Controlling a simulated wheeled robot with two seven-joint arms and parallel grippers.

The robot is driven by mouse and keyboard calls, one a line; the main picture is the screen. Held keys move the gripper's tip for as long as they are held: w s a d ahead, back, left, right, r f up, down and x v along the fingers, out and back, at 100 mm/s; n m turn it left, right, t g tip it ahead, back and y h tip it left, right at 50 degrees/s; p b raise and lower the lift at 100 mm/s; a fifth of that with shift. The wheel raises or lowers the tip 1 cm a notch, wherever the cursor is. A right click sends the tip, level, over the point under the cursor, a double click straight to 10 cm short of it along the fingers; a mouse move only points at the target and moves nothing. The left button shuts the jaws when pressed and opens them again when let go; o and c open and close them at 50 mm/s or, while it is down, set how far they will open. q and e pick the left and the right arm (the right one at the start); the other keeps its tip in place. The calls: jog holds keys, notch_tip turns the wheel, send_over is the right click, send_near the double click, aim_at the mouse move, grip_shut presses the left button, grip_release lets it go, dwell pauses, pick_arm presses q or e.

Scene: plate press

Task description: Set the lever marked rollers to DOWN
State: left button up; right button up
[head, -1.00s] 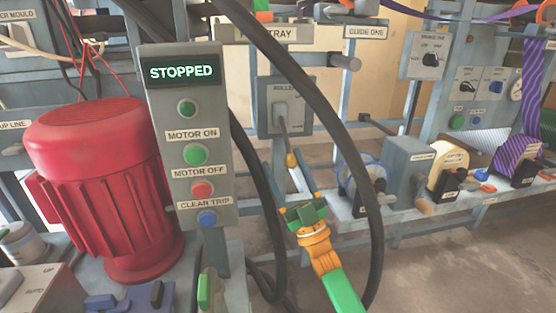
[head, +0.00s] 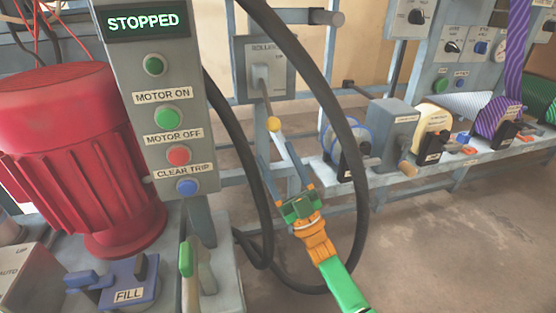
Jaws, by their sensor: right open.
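The rollers lever's grey plate (head: 279,52) is in the upper middle of the head view, its label partly hidden by a black hose. The lever (head: 267,100) slopes down and slightly right from its grey pivot block, ending in a yellow knob (head: 273,124). My right gripper (head: 287,172), with green and orange parts behind it, is below the knob, slightly to its right. It is open, apart from the lever in the picture, and I see nothing held. My left gripper is not in view.
A thick black hose (head: 335,120) curves past the plate and right of my gripper. A control box (head: 160,90) reading STOPPED and a red motor (head: 75,150) stand left. Bare floor (head: 440,250) lies lower right.

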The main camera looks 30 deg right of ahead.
jog(key=v, duration=0.7)
jog(key=shift+f, duration=0.1)
